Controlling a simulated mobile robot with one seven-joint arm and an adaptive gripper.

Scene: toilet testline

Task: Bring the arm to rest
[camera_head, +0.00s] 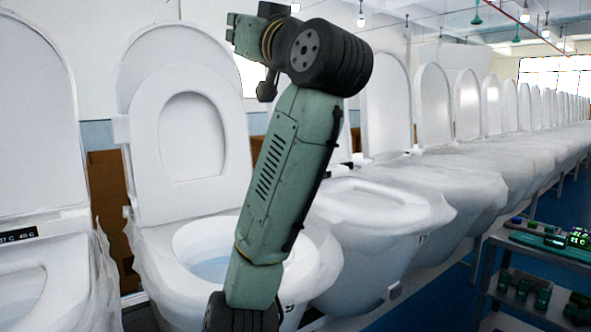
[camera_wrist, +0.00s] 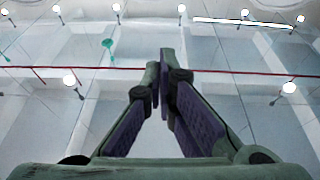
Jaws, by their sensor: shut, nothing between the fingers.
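My gripper (camera_wrist: 160,68) shows in the wrist view with its two purple-padded fingers shut together at the tips, and nothing shows between them. It points up toward the ceiling, clear of any object. In the head view my green arm (camera_head: 286,180) rises from the bottom centre, leaning right, to a black joint (camera_head: 325,58) near the top. Past that joint, a short dark and green section reaches left. I cannot make out the fingers in the head view.
A white toilet with raised lid (camera_head: 190,135) stands behind my arm. A long row of toilets (camera_head: 375,215), several wrapped in plastic, runs back to the right. A metal shelf (camera_head: 535,255) with electronic parts stands at right. Ceiling lamps (camera_wrist: 69,79) hang overhead.

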